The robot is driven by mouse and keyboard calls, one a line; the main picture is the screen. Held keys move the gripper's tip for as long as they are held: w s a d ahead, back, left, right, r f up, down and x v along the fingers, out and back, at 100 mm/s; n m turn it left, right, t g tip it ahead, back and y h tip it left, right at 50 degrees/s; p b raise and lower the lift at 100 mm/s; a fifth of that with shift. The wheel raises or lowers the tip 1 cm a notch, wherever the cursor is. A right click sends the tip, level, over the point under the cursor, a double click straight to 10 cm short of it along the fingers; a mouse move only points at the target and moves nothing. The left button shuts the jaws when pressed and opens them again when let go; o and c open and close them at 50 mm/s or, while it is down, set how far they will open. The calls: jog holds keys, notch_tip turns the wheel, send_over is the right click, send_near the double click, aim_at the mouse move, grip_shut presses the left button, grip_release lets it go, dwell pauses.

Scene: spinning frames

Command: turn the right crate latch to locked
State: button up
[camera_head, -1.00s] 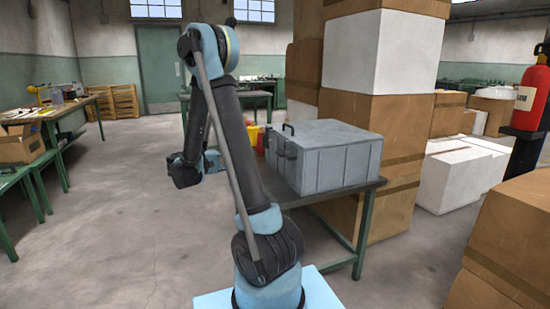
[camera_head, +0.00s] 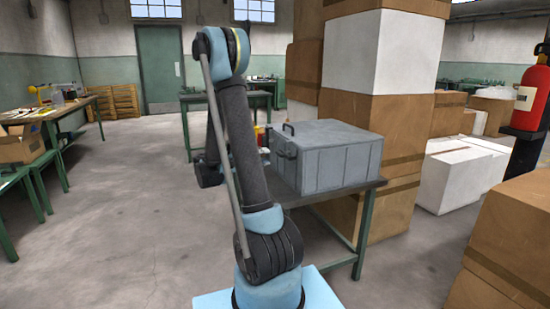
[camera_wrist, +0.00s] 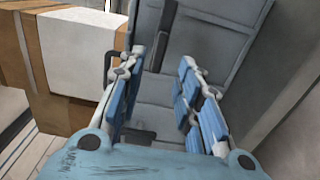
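A grey crate (camera_head: 335,160) with a ribbed side stands on a table with green legs. Dark fittings (camera_head: 284,148) show on its left face in the head view, partly behind my arm. In the wrist view, the grey crate (camera_wrist: 215,45) fills the upper middle. A dark bar (camera_wrist: 165,32) lies along it just beyond my fingertips, and a smaller dark piece (camera_wrist: 140,136) shows between the fingers. I cannot tell which of these is the right latch or how it is turned. My gripper (camera_wrist: 160,66) is open, with nothing seen held between its blue-padded fingers.
Stacked cardboard and white boxes (camera_head: 378,110) rise close behind the crate. More cardboard boxes (camera_head: 510,240) and a red fire extinguisher (camera_head: 532,95) are at the right. The concrete floor (camera_head: 120,220) to the left of my arm is free. A cluttered workbench (camera_head: 60,112) stands far left.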

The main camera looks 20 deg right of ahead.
aim_at(278, 155)
jog(key=shift+w+d, duration=0.1)
jog(key=shift+d, duration=3.15)
grip_shut()
